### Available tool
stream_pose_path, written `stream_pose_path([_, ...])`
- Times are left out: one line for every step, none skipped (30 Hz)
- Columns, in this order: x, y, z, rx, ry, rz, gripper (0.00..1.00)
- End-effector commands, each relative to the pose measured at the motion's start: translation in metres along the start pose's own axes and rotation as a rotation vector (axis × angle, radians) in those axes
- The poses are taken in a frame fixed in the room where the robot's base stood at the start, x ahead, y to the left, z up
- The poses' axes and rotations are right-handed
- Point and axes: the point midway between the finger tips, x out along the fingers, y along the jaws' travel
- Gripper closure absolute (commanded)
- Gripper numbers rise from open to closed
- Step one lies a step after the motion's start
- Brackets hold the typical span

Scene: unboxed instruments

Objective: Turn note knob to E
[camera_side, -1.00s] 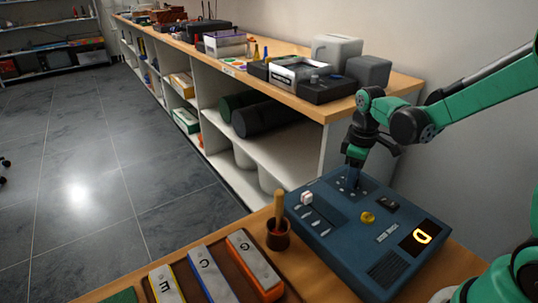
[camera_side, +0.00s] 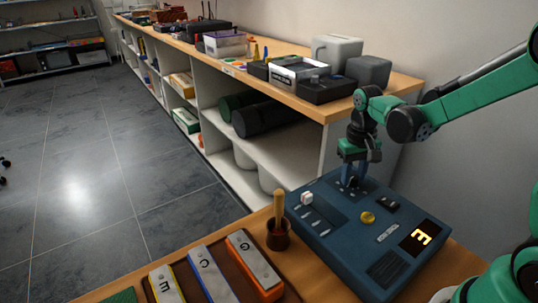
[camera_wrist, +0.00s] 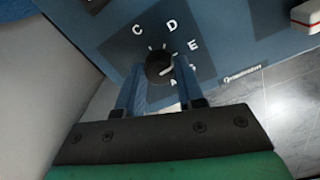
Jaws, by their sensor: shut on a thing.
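The blue instrument box (camera_side: 335,235) lies on the wooden table. Its lit display (camera_side: 421,238) shows an E, turned sideways in the side view. The dark round note knob (camera_wrist: 160,68) is in the wrist view, inside a dark panel with the letters C, D, E and A around it. Part of the lettering is hidden by my right finger. My gripper (camera_wrist: 158,70) is shut on the knob, one blue finger on each side. In the side view my gripper (camera_side: 352,181) points down at the box's far end, and the knob is hidden there.
A white slider cap (camera_side: 307,198) and a yellow knob (camera_side: 368,217) stand on the box. A mallet in a brown cup (camera_side: 278,237) stands beside it. Chime bars (camera_side: 255,263) lie at the front left. A shelf unit (camera_side: 300,150) stands behind.

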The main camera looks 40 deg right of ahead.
Motion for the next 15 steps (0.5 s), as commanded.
stream_pose_path([0.0000, 0.0002, 0.0006, 0.017, -0.004, 0.001, 1.00])
stream_pose_path([0.0000, 0.0002, 0.0006, 0.026, -0.004, 0.001, 1.00])
stream_pose_path([0.0000, 0.0002, 0.0006, 0.038, -0.005, 0.001, 1.00])
stream_pose_path([0.0000, 0.0002, 0.0006, 0.045, -0.005, 0.001, 1.00])
stream_pose_path([0.0000, 0.0002, 0.0006, 0.051, -0.005, 0.001, 1.00])
stream_pose_path([0.0000, 0.0002, 0.0006, 0.059, -0.006, 0.001, 1.00])
stream_pose_path([0.0000, 0.0002, 0.0006, 0.064, -0.006, 0.001, 1.00])
stream_pose_path([0.0000, 0.0002, 0.0006, 0.067, -0.006, 0.001, 1.00])
stream_pose_path([0.0000, 0.0002, 0.0006, 0.071, -0.006, 0.001, 1.00])
stream_pose_path([0.0000, 0.0002, 0.0006, 0.073, -0.006, 0.001, 1.00])
stream_pose_path([0.0000, 0.0002, 0.0006, 0.074, -0.006, 0.001, 1.00])
stream_pose_path([0.0000, 0.0002, 0.0006, 0.075, -0.006, 0.001, 1.00])
stream_pose_path([0.0000, 0.0002, 0.0006, 0.076, -0.006, 0.001, 1.00])
stream_pose_path([0.0000, 0.0002, 0.0006, 0.076, -0.006, 0.001, 1.00])
stream_pose_path([0.0000, 0.0002, 0.0006, 0.076, -0.006, 0.001, 1.00])
